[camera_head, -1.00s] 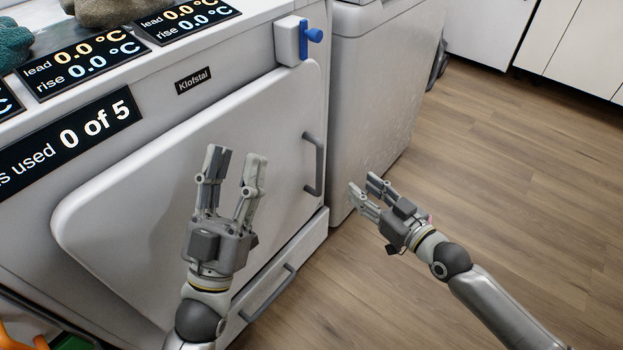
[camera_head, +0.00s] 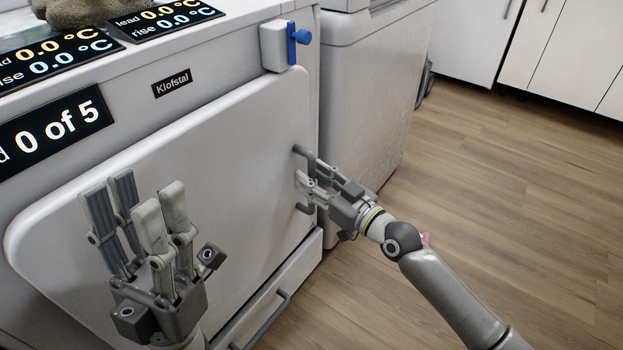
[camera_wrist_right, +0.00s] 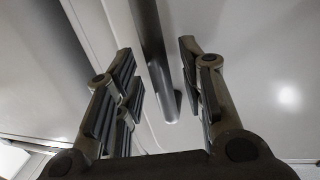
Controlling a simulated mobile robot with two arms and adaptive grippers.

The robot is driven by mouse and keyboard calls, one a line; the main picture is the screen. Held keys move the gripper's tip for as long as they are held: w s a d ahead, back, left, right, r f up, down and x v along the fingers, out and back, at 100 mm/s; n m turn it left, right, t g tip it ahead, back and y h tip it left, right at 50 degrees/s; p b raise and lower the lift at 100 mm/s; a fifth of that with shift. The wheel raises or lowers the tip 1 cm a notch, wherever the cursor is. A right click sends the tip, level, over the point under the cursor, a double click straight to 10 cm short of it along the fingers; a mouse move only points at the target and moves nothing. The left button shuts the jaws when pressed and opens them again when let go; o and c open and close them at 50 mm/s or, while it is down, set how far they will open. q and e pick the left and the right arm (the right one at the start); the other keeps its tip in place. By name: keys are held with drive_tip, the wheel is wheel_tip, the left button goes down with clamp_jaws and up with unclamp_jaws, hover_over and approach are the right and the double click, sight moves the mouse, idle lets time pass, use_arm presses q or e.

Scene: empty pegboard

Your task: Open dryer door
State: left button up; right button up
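The dryer door (camera_head: 215,150) is a large pale panel with rounded corners on the front of the white machine, and it looks closed. Its dark grey bar handle (camera_head: 302,208) is at the right edge of the door, partly hidden by my right gripper (camera_head: 303,170). In the right wrist view the handle (camera_wrist_right: 152,55) runs between the open fingers of my right gripper (camera_wrist_right: 158,75), with gaps on both sides. My left gripper (camera_head: 135,195) is open and empty in front of the lower left of the door.
A white box with a blue latch (camera_head: 292,45) sits above the door's upper right corner. A drawer handle (camera_head: 265,320) is below. A second white appliance (camera_head: 365,110) stands to the right. Wooden floor (camera_head: 480,220) is clear at the right.

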drive_tip(key=shift+w+a, duration=0.35)
drive_tip(key=shift+w, duration=0.05)
clamp_jaws()
